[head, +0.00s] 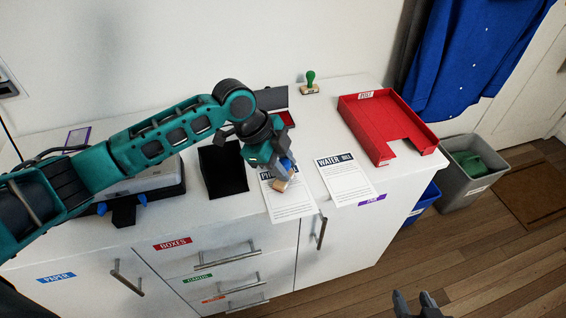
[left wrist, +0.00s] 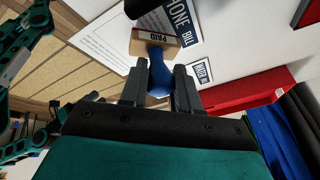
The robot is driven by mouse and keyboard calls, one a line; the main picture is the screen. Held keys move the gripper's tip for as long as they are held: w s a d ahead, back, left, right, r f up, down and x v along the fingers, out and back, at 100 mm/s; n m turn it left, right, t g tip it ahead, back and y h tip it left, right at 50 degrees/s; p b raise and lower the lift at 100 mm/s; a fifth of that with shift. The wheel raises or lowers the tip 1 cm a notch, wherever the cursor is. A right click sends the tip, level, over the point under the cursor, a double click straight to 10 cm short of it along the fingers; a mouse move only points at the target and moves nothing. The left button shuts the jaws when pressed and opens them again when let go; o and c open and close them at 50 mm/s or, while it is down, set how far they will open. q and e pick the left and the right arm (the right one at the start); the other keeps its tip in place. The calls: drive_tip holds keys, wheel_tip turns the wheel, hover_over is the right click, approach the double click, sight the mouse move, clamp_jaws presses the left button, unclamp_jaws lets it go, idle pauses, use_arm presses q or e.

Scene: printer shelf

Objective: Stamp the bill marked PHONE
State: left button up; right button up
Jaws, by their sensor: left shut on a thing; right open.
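The bill marked PHONE (head: 292,204) lies on the white cabinet top near its front edge; part of its heading is hidden by my left gripper. It also shows in the left wrist view (left wrist: 108,38). My left gripper (head: 278,163) is shut on the blue handle of a stamp with a wooden block (head: 282,184). In the left wrist view this stamp (left wrist: 152,46) has a PAID label on its block. The stamp is over the PHONE bill's upper part; I cannot tell whether it touches the paper. My right gripper (head: 417,303) is open and empty, low in front of the cabinet.
The WATER bill (head: 346,182) lies to the right, beside the red POST tray (head: 388,132). A green-handled stamp (head: 310,84) stands at the back.

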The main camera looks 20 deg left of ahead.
use_arm(q)
drive_tip(key=shift+f, duration=0.55)
idle(0.8)
wheel_tip(320, 180, up, 3)
drive_tip(key=shift+f+p, duration=0.1)
drive_tip(key=shift+p, duration=1.1)
drive_tip(key=shift+r, duration=2.15)
